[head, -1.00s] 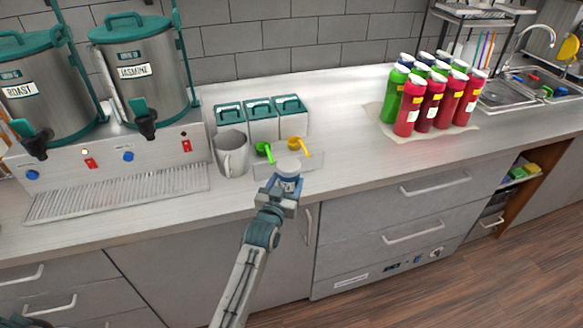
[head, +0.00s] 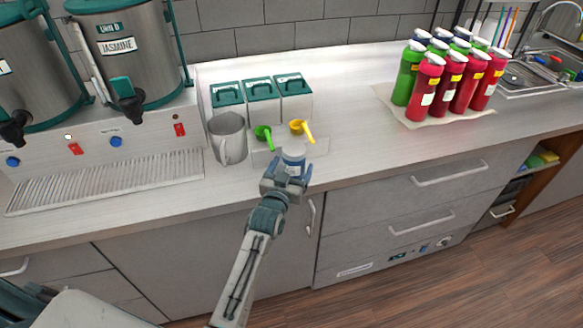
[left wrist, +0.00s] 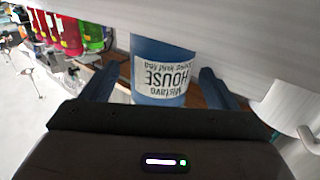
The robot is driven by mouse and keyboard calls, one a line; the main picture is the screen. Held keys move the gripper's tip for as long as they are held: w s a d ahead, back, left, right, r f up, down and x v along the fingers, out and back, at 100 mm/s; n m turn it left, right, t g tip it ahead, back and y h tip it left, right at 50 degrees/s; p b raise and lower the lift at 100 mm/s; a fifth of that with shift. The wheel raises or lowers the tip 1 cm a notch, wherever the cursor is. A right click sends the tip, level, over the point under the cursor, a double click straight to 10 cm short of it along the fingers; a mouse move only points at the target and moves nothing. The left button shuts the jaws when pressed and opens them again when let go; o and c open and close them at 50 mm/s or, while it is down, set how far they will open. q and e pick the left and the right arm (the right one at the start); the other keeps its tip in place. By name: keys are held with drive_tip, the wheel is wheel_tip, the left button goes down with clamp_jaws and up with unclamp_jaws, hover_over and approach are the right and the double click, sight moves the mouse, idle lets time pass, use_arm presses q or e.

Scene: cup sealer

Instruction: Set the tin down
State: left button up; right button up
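The tin (head: 293,160) is blue with a pale top and a white label. It is upright at the counter's front edge, in front of the small scoop tray. My left gripper (head: 287,178) reaches it from the front. In the left wrist view the tin (left wrist: 160,72) is between the two fingers, its label upside down. Strips of background show between the tin and the fingers, so the gripper looks open around it. The tin's base is hidden by the gripper in the head view, so its contact with the counter is unclear. My right gripper is not in view.
A grey mug (head: 227,137) stands left of the tin. A green scoop (head: 264,134) and a yellow scoop (head: 300,128) lie behind it, before teal-lidded canisters (head: 262,103). Bottles (head: 450,75) stand on a mat at right. The counter between (head: 350,135) is clear.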

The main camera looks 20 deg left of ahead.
use_arm(q)
drive_tip(key=shift+s+r, duration=0.1)
drive_tip(key=shift+s, duration=0.1)
drive_tip(key=shift+s+f, duration=0.2)
drive_tip(key=shift+s, duration=0.15)
drive_tip(key=s+b, duration=0.3)
drive_tip(key=s, duration=0.8)
drive_tip(key=shift+r+b, duration=0.2)
drive_tip(key=shift+b, duration=0.1)
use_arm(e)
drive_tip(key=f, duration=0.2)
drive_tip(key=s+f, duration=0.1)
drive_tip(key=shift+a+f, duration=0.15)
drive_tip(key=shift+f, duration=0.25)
